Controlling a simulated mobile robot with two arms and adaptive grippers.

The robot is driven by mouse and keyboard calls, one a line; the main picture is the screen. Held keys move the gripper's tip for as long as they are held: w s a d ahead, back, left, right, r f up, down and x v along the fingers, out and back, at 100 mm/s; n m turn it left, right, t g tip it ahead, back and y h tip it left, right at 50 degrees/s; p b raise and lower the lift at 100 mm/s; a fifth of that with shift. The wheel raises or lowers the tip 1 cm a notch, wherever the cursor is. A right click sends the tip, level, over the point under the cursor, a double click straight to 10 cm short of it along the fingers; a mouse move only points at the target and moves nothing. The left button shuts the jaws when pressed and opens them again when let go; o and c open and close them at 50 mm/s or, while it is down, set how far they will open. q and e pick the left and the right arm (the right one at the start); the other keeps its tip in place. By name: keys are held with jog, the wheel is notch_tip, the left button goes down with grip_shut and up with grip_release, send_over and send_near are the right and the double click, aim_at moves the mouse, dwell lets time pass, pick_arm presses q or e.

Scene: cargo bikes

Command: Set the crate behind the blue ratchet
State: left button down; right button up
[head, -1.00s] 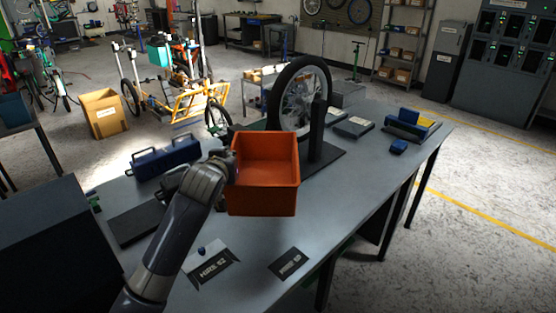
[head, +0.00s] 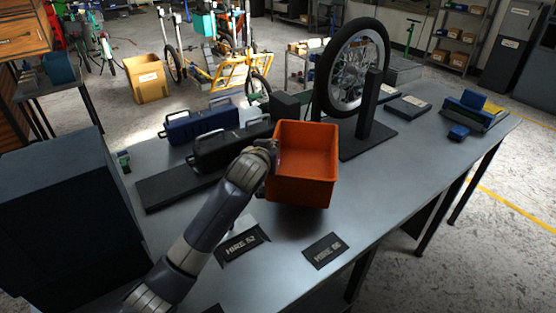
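The orange crate (head: 303,190) is open-topped and upright, over the middle of the grey workbench. A shadow lies below it and it looks raised off the top. My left gripper (head: 268,155) is at the crate's left wall and looks shut on it; its fingertips are partly hidden. A small blue block-like item (head: 458,132) lies at the bench's right end and may be the blue ratchet, but I cannot tell for sure. My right gripper is out of view.
A wheel (head: 322,85) on a black stand is just behind the crate. Blue (head: 203,125) and black (head: 222,152) toolboxes stand left of it. A blue-yellow holder (head: 472,108) is at the far right. Cards (head: 326,250) lie in front. The bench right of the crate is clear.

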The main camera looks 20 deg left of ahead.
pick_arm(q)
jog(key=shift+w+f, duration=0.1)
jog(key=shift+f, duration=2.35)
jog(key=shift+f, duration=0.2)
jog(key=c, duration=1.8)
grip_release()
